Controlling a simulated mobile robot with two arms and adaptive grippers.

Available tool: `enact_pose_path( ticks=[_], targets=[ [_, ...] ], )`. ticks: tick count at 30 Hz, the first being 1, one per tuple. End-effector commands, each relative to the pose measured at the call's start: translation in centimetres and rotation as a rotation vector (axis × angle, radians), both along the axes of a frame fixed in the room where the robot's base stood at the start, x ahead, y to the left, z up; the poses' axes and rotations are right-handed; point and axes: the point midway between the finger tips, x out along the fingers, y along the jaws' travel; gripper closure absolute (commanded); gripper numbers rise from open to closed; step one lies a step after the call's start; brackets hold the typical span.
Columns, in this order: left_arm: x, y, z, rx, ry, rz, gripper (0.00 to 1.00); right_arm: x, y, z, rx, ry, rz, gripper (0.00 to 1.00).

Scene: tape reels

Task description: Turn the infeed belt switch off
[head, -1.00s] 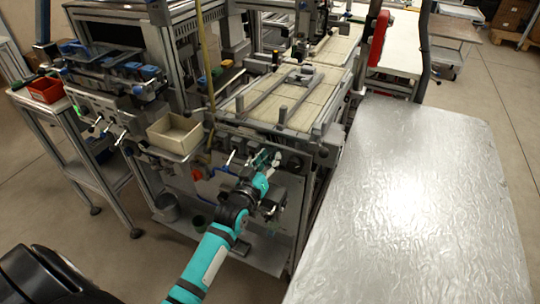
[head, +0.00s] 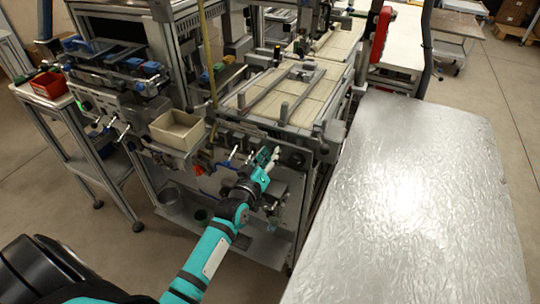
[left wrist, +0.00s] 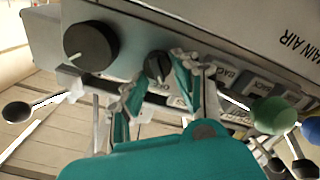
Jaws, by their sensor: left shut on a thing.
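My left gripper (head: 270,157) is at the front panel of the conveyor machine, below the pale belt top (head: 300,92). In the left wrist view, its teal fingers (left wrist: 157,84) are shut on a small black rotary switch (left wrist: 157,66), with one finger on each side of it. A pale line marks the switch's face. Its label is mostly covered by the fingers, so I cannot read it. My right gripper is not in view.
A larger black knob (left wrist: 90,46) sits left of the switch. Levers with a green ball (left wrist: 272,114) and other coloured balls stick out to the right. A beige bin (head: 178,130) and a silver-topped table (head: 400,190) flank the arm.

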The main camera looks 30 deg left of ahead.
Motion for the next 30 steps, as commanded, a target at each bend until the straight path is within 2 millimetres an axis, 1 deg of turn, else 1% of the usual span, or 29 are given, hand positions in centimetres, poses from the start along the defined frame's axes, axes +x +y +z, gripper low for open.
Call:
enact_pose_path(
  ticks=[1,4,5,13,17,20,24,30],
  targets=[
    [0.0,0.0,-0.1,0.000,0.002,0.000,0.69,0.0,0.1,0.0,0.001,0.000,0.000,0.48],
    [0.0,0.0,-0.1,0.001,0.002,0.000,0.56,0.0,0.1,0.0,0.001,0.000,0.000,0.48],
    [0.0,0.0,-0.1,0.001,0.001,0.000,0.54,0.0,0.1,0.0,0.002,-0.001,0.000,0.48],
    [0.0,0.0,-0.1,0.014,0.002,-0.001,0.54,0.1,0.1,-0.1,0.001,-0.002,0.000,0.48],
    [0.0,-0.1,-0.2,0.116,0.005,0.000,0.54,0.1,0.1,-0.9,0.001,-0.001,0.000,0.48],
    [0.0,-0.3,-0.3,0.284,0.014,0.000,0.54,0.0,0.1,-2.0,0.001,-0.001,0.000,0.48],
    [0.0,-0.6,-0.7,0.614,0.032,0.000,0.54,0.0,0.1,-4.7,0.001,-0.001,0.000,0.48],
    [0.1,-1.0,-0.7,1.065,0.057,0.001,0.54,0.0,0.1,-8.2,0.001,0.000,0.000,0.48]
  ],
)
